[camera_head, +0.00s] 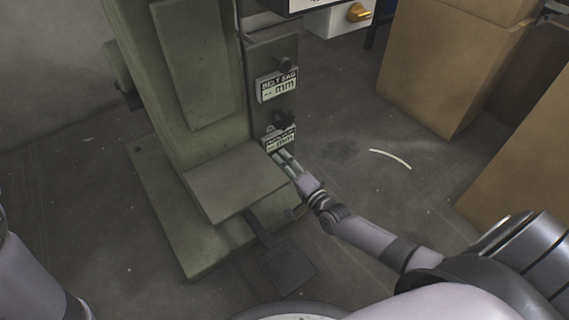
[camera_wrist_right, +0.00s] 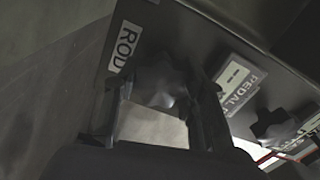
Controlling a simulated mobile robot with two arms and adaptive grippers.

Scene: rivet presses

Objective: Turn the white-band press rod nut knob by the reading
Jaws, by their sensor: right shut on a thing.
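The press (camera_head: 180,90) is a worn green machine in the left middle of the head view; no white band can be made out on it. My right gripper (camera_head: 283,160) reaches its side panel, just below the lower reading plate. In the right wrist view, the fingers of my right gripper (camera_wrist_right: 160,110) are shut around a dark lobed knob (camera_wrist_right: 160,82), beside a white label (camera_wrist_right: 124,46) reading ROD. The gripper hides this knob in the head view. My left gripper is out of view.
An upper plate (camera_head: 277,86) and a lower plate (camera_head: 280,139) show mm readings with dashes. A second dark knob (camera_wrist_right: 273,125) sits by a PEDAL label (camera_wrist_right: 238,84). A foot pedal (camera_head: 287,266) lies in front. Cardboard boxes (camera_head: 440,65) stand right; floor between is open.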

